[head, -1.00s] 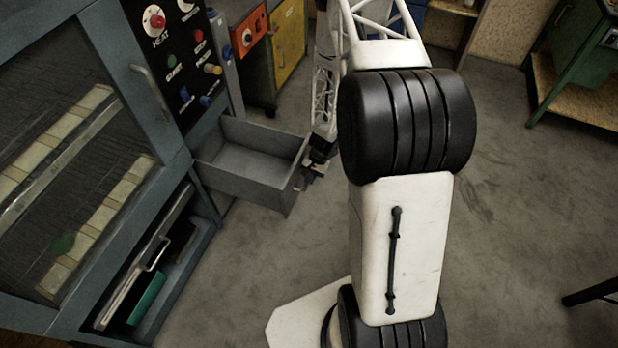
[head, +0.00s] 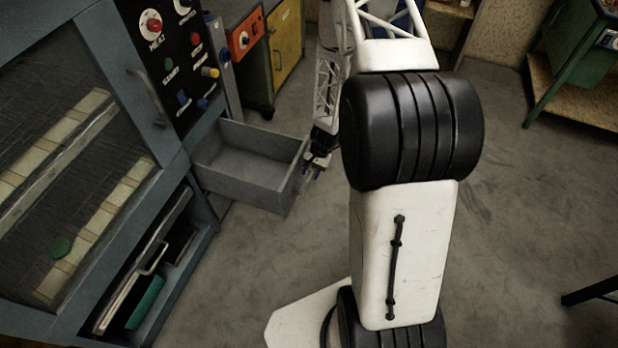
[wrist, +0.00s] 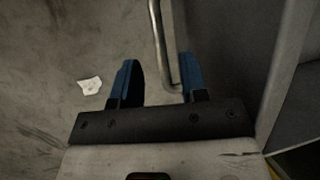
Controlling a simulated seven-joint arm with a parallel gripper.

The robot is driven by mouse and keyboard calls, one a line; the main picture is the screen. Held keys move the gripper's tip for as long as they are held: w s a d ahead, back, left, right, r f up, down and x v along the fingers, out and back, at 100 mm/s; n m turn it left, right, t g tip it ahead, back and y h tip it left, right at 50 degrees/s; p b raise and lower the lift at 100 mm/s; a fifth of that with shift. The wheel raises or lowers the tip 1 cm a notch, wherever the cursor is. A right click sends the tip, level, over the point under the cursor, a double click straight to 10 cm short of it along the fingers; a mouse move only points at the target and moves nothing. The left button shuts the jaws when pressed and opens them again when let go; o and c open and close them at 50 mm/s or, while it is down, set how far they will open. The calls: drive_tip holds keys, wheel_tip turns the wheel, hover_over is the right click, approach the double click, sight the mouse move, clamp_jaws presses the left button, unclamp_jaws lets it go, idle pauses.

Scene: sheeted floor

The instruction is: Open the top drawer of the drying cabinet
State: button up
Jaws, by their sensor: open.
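The blue-grey drying cabinet (head: 172,165) stands at the left in the head view. Its grey drawer (head: 250,180), below the control panel, is pulled well out and looks empty. My gripper (head: 317,168) is at the outer front of this drawer. In the wrist view my gripper (wrist: 160,78) is open, with blue fingers on either side of the drawer's metal bar handle (wrist: 157,35). The handle's bent end is close to the right finger; I cannot tell whether they touch. The drawer (wrist: 230,60) fills the right side there.
A lower opening in the cabinet holds a pale panel with a handle (head: 135,285) and a green item (head: 146,302). A yellow cabinet (head: 286,45) stands behind. A white scrap (wrist: 89,86) lies on the floor. The floor right of my arm is mostly clear.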

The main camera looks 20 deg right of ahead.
drive_tip(key=shift+v, duration=1.85)
drive_tip(key=shift+r, duration=0.15)
drive_tip(key=s+a+r+n+h, duration=0.1)
drive_tip(key=a+r, duration=0.2)
drive_tip(key=r, duration=0.9)
drive_tip(key=s+a+r+n+t, duration=0.1)
drive_tip(key=s+a+r+n, duration=0.15)
drive_tip(key=r, duration=0.95)
drive_tip(key=s+a+r+n+h, duration=0.1)
drive_tip(key=a+r, duration=0.2)
drive_tip(key=r, duration=0.9)
drive_tip(key=s+a+r+n+t+h, duration=0.1)
drive_tip(key=s+a+r, duration=0.1)
drive_tip(key=s+r, duration=0.4)
drive_tip(key=s+a+r+n+t, duration=0.1)
drive_tip(key=s+a+r, duration=0.2)
drive_tip(key=s+r, duration=0.35)
drive_tip(key=s+a+r+n+h, duration=0.1)
drive_tip(key=s+r, duration=0.3)
drive_tip(key=s, duration=0.3)
drive_tip(key=s+r+n+t, duration=0.1)
drive_tip(key=s+r, duration=0.4)
drive_tip(key=s, duration=0.2)
drive_tip(key=shift+s+a+r+h, duration=0.3)
drive_tip(key=shift+s+a+h, duration=0.05)
drive_tip(key=shift+a+h, duration=0.05)
